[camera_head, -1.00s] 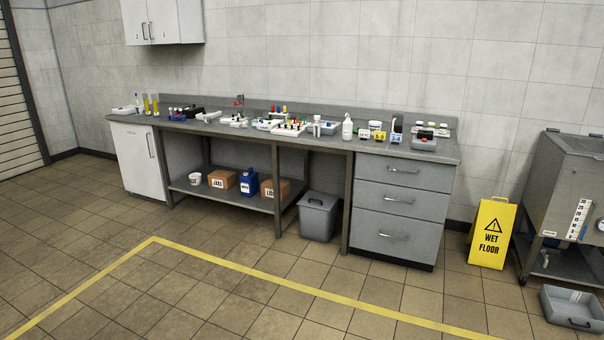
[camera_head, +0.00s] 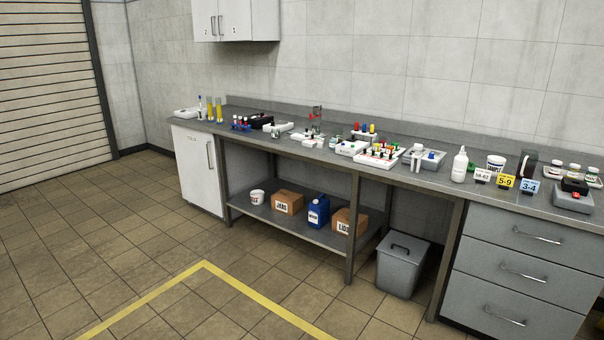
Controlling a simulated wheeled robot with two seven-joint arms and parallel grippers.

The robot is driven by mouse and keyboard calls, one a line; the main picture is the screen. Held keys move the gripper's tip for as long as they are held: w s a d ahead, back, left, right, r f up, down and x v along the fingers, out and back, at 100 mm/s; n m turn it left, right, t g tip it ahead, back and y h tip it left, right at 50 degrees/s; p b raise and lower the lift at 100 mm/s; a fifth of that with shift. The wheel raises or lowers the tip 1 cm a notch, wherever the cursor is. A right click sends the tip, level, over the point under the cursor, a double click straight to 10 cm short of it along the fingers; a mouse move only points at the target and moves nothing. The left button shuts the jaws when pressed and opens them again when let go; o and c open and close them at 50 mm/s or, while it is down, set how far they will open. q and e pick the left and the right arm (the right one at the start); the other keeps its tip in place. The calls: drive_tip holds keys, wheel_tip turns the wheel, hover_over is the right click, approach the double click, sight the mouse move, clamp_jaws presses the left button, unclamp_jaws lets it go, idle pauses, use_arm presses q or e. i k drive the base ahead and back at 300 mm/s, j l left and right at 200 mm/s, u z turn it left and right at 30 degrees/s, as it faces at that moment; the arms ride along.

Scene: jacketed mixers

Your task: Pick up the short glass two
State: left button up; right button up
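I cannot make out a short glass for certain among the small items on the long grey workbench (camera_head: 400,178). Two tall cylinders with yellow liquid (camera_head: 214,110) stand upright at the bench's far left end. A clear upright piece with some red (camera_head: 316,120) stands near the back, too small to identify. Neither of my grippers is in view.
A white tub, boxes and a blue jug (camera_head: 318,211) sit on the lower shelf. A grey lidded bin (camera_head: 402,266) stands beneath the bench. Drawers (camera_head: 528,268) fill the right end. A wall cupboard (camera_head: 236,20) hangs above. The tiled floor in front is clear, with yellow tape (camera_head: 206,266).

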sight(376, 143)
drive_tip(key=i+z, duration=0.2)
drive_tip(key=i, duration=0.3)
drive_tip(key=i+j+z, duration=0.2)
drive_tip(key=i, duration=0.25)
drive_tip(key=i+z, duration=0.25)
drive_tip(key=i, duration=0.25)
drive_tip(key=i+j+z, duration=0.2)
drive_tip(key=i+j, duration=0.1)
drive_tip(key=i, duration=0.1)
